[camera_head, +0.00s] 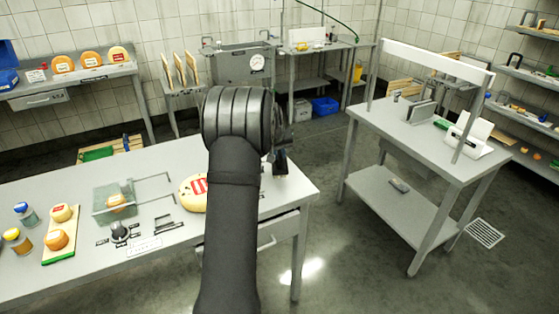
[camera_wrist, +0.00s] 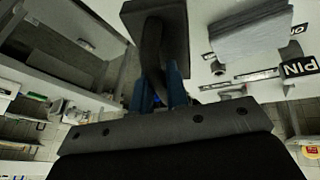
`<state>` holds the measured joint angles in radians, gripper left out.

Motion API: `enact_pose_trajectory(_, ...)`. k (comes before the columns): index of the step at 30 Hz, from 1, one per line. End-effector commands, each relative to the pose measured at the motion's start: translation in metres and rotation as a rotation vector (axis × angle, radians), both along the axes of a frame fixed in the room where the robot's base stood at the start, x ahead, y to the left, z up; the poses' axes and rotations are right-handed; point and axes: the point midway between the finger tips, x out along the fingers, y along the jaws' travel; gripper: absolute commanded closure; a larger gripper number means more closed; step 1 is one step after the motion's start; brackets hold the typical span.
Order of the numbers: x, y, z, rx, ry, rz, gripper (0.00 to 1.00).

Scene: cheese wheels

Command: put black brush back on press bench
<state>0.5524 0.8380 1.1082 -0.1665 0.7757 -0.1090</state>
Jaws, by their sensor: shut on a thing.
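My gripper (camera_head: 283,140) is mostly hidden behind my arm, above the right end of the left table. In the wrist view its blue fingers (camera_wrist: 162,88) are shut on the dark handle of the black brush (camera_wrist: 158,18). The brush's broad flat block sticks out past the fingertips. In the head view the brush is a small dark shape (camera_head: 280,163); whether it touches the tabletop I cannot tell. To the right stands a grey bench (camera_head: 385,120) with posts and a white crossbeam, perhaps the press bench. A floor gap separates it from the left table.
The left table (camera_head: 300,188) holds cheeses, jars, a clear box (camera_head: 113,203) and a black knob (camera_head: 119,232). The right bench carries upright grey plates (camera_head: 421,112) and a white stand (camera_head: 470,135). The wrist view shows a grey block (camera_wrist: 250,37) and labels.

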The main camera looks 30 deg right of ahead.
Motion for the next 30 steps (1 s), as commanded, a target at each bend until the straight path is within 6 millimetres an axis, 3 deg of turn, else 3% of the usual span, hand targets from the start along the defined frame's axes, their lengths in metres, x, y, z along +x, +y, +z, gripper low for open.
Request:
enact_pose_trajectory(6, -0.001, 0.000, -0.029, 0.002, 0.002, 0.000, 1.00)
enact_pose_trajectory(17, -0.001, 0.000, -0.033, 0.001, 0.002, 0.000, 1.00)
enact_pose_trajectory(18, -0.001, 0.000, -0.033, 0.001, 0.002, 0.000, 0.78)
enact_pose_trajectory(20, -0.001, 0.000, -0.033, 0.001, 0.002, 0.000, 0.66)
enact_pose_trajectory(30, -0.001, 0.000, -0.030, 0.000, 0.001, 0.000, 0.64)
